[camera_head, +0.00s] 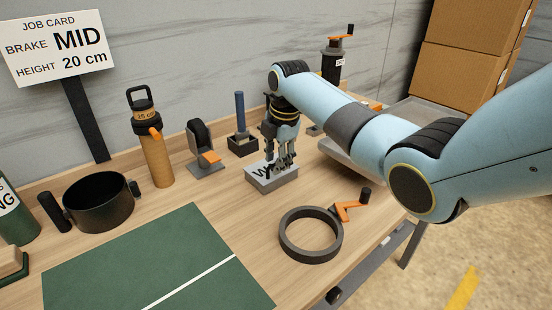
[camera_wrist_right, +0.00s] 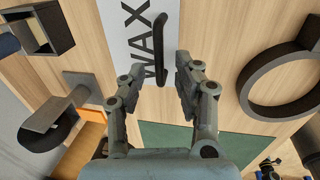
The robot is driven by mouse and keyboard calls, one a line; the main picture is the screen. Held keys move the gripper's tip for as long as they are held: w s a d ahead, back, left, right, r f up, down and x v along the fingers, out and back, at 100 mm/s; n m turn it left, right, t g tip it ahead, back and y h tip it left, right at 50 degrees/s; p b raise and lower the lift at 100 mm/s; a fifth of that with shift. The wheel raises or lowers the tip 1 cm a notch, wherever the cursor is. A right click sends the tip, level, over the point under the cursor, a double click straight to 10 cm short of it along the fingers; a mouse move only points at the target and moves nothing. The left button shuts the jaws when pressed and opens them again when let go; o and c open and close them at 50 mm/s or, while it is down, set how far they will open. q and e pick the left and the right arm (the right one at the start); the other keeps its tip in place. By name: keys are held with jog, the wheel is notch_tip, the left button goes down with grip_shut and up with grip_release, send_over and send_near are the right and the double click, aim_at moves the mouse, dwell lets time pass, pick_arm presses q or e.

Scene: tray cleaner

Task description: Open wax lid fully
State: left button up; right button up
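The wax box (camera_head: 285,185) is a small light-grey block on the wooden bench with dark lettering on top. Its lid (camera_wrist_right: 116,40) reads "WAX" in the right wrist view and has a black bar handle (camera_wrist_right: 155,52). The lid looks flat on the box; no gap is visible. My right gripper (camera_head: 281,160) points down over the box and partly hides its top. In the right wrist view its two fingers (camera_wrist_right: 158,75) are spread apart, with the near end of the handle roughly between the tips; I see no grip on it. My left gripper is not in view.
A dark ring (camera_head: 311,256) and an orange crank (camera_head: 347,209) lie in front of the box. A holder with a blue-handled tool (camera_head: 240,112), a dark roller stand (camera_head: 205,165), an orange bottle (camera_head: 156,160) and a black pot (camera_head: 100,212) stand left. The green mat (camera_head: 130,262) lies front left.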

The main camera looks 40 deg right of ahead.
jog(key=shift+c, duration=0.3)
grip_shut()
